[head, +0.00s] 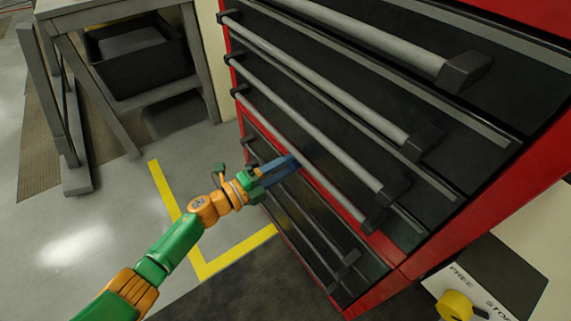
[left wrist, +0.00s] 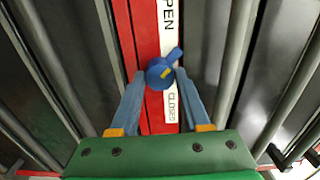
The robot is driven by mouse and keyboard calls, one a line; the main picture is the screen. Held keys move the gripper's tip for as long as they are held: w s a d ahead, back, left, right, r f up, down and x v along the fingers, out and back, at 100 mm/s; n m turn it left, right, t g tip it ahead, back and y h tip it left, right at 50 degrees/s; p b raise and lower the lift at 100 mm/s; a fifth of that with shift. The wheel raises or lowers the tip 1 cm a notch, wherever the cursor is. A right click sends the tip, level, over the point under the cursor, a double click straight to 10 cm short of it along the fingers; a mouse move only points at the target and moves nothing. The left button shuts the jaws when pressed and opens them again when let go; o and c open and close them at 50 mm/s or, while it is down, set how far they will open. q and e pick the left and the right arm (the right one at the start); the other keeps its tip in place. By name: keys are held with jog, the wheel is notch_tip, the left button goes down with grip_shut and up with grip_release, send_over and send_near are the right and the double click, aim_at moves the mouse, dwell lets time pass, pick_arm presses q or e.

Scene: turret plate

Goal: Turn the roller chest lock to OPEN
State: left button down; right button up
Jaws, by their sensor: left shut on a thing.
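The roller chest (head: 395,248) is red with black drawers. In the head view the fingers hide the knob. My right gripper is out of view.
Long grey drawer handles (head: 325,93) stand out from the chest around my left gripper. A yellow knob (head: 455,305) sits by a FREE/STOP label at lower right. A grey bench (head: 100,18) with a black bin (head: 135,55) stands upper left. Floor between is clear.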

pick_arm(q)
jog(key=shift+c, duration=1.8)
grip_release()
jog(key=shift+s+d, duration=0.1)
jog(key=shift+r, duration=0.1)
jog(key=shift+s+a, duration=0.1)
jog(key=shift+a, duration=0.15)
jog(key=v, duration=0.6)
jog(key=shift+s+a+p, duration=0.15)
jog(key=shift+s+p, duration=0.1)
jog(key=shift+p, duration=0.1)
